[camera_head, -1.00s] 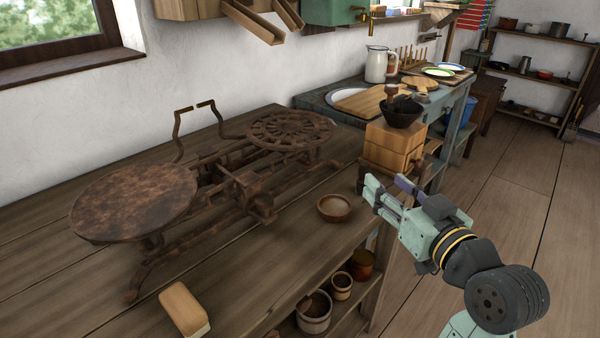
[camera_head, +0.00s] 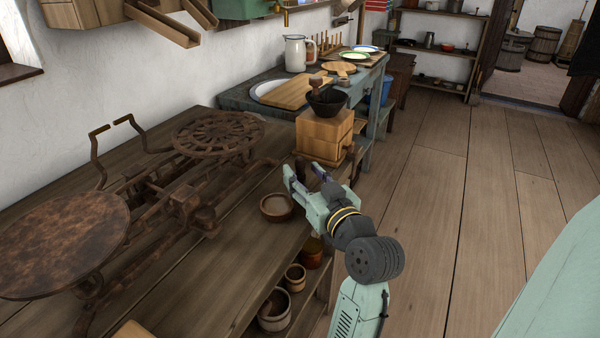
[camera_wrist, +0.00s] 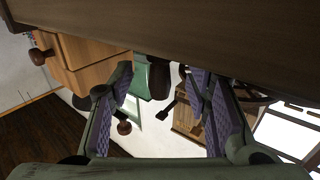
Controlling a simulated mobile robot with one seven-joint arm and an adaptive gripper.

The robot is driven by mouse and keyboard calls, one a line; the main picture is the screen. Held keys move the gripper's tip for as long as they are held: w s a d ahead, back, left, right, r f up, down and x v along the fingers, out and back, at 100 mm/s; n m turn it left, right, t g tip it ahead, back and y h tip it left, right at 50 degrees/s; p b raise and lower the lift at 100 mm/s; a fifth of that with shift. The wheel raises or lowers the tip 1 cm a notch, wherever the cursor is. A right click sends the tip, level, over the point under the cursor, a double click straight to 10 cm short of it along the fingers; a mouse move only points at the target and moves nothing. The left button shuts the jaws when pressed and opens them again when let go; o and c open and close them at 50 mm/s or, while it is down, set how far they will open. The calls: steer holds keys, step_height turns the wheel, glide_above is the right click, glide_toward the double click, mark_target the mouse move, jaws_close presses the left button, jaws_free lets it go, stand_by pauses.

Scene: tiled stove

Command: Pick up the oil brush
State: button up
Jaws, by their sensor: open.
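I cannot make out an oil brush with certainty in either view. A tan block (camera_head: 134,329) lies at the front of the wooden table, cut off by the lower edge of the head view, and I cannot tell whether it is a brush. My gripper (camera_head: 303,171) is beside the table's right edge, near a small round wooden bowl (camera_head: 277,207) and in front of a wooden box grinder (camera_head: 323,137). In the wrist view my gripper (camera_wrist: 163,88) is open, with nothing held between its purple-padded fingers.
A rusty scale (camera_head: 170,205) covers much of the table. Pots (camera_head: 274,310) stand on the shelf below. A blue-grey counter (camera_head: 362,88) with a white jug (camera_head: 295,53) and plates is behind. The wooden floor (camera_head: 450,200) to the right is clear.

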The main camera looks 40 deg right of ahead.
steer(key=shift+x, duration=1.25)
steer(key=shift+c, duration=0.5)
jaws_close()
